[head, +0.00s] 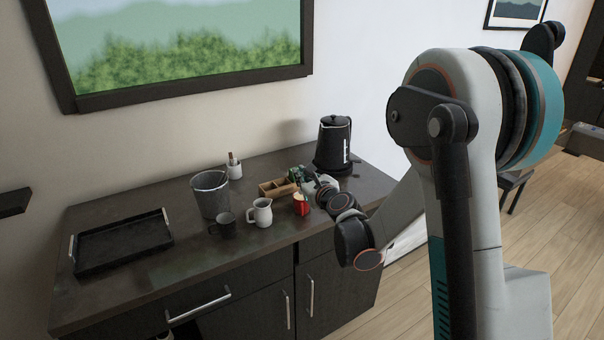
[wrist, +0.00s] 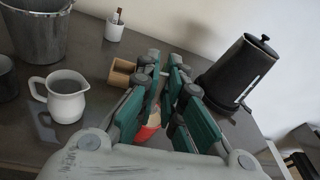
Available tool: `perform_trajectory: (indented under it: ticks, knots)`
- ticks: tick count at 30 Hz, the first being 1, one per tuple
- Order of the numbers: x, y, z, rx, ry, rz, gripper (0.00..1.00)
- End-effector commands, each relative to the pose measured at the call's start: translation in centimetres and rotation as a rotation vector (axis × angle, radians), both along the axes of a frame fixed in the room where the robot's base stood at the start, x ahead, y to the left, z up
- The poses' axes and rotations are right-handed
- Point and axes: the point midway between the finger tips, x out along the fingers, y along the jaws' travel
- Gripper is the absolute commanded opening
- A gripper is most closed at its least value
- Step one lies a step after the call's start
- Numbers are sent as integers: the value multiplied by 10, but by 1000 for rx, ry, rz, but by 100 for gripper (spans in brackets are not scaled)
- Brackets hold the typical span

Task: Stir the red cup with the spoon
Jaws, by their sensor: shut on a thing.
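The red cup (head: 301,205) stands on the dark counter near its front edge, right of the white pitcher. In the wrist view the red cup (wrist: 147,131) shows only in part, behind my fingers. My gripper (head: 298,176) is just above and behind the cup. In the wrist view my gripper (wrist: 164,70) has its green fingers close together. A thin pale piece, apparently the spoon (wrist: 163,73), shows between the fingertips. The spoon's bowl is hidden, and I cannot tell whether it is inside the cup.
A wooden box (head: 275,188) sits behind the cup. A black kettle (head: 333,146) stands at the back right. The white pitcher (head: 260,212), a dark mug (head: 223,225), a grey bucket (head: 210,195) and a white holder (head: 235,170) stand left. A black tray (head: 125,243) lies far left.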

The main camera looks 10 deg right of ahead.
Motion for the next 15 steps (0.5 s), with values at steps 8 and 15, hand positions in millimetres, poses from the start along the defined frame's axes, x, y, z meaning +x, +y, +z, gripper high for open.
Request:
perform_trajectory:
  ticks: [8,15]
  knots:
    - [5,-1,-21,-1,0,0,0]
    - [12,-2,-37,-1,0,0,0]
